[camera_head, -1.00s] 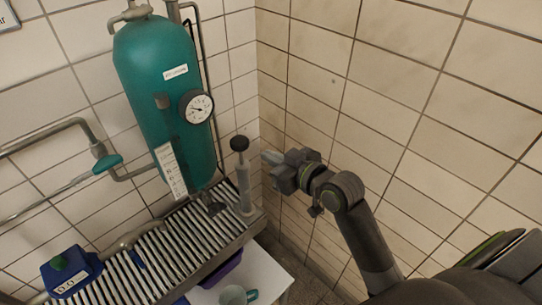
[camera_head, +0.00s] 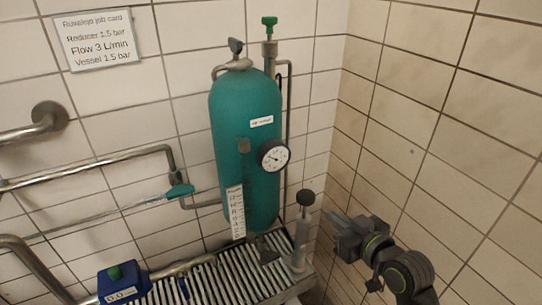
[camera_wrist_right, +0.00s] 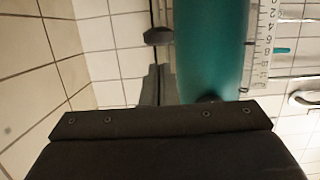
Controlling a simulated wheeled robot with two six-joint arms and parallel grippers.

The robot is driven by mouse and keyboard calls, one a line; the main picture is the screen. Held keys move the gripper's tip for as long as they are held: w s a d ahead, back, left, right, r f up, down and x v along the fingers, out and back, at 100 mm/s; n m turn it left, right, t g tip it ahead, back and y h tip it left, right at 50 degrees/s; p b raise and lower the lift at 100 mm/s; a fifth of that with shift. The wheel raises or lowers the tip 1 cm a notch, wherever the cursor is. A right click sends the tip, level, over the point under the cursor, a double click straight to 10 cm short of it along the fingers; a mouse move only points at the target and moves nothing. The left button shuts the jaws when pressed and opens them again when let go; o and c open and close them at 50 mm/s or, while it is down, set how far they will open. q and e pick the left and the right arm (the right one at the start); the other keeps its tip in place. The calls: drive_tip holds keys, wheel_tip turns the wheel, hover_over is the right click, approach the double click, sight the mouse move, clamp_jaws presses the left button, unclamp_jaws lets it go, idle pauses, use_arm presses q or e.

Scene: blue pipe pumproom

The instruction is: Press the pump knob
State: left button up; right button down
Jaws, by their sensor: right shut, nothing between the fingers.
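The pump is a slim grey cylinder (camera_head: 301,243) standing upright at the right end of the slatted rack. Its round black pump knob (camera_head: 305,198) sits on a short rod at the top. The knob also shows in the wrist view (camera_wrist_right: 158,36), beyond the fingertips. My right gripper (camera_head: 336,219) is shut and empty, just right of the knob and slightly lower in the picture, apart from it. Its narrow fingers show in the wrist view (camera_wrist_right: 158,85). My left gripper is not in view.
A teal tank (camera_head: 245,105) with a round gauge (camera_head: 273,156) stands left of the pump. A blue box (camera_head: 123,284) with a green knob is at the left of the slatted rack (camera_head: 245,270). Pipes run along the left wall. A tiled wall (camera_head: 440,120) is close on the right.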

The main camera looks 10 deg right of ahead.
wheel_tip(320, 180, up, 6)
drive_tip(key=b, duration=0.3)
drive_tip(key=shift+w, duration=0.4)
drive_tip(key=p, duration=0.1)
hover_over(311, 199)
drive_tip(key=f, duration=0.2)
drive_tip(key=shift+w+f, duration=0.2)
drive_tip(key=shift+f, duration=0.15)
wheel_tip(311, 199, down, 3)
drive_tip(key=shift+s+r+p, duration=0.1)
drive_tip(key=shift+r+p, duration=0.1)
drive_tip(key=shift+p, duration=0.15)
drive_tip(key=shift+f, duration=0.6)
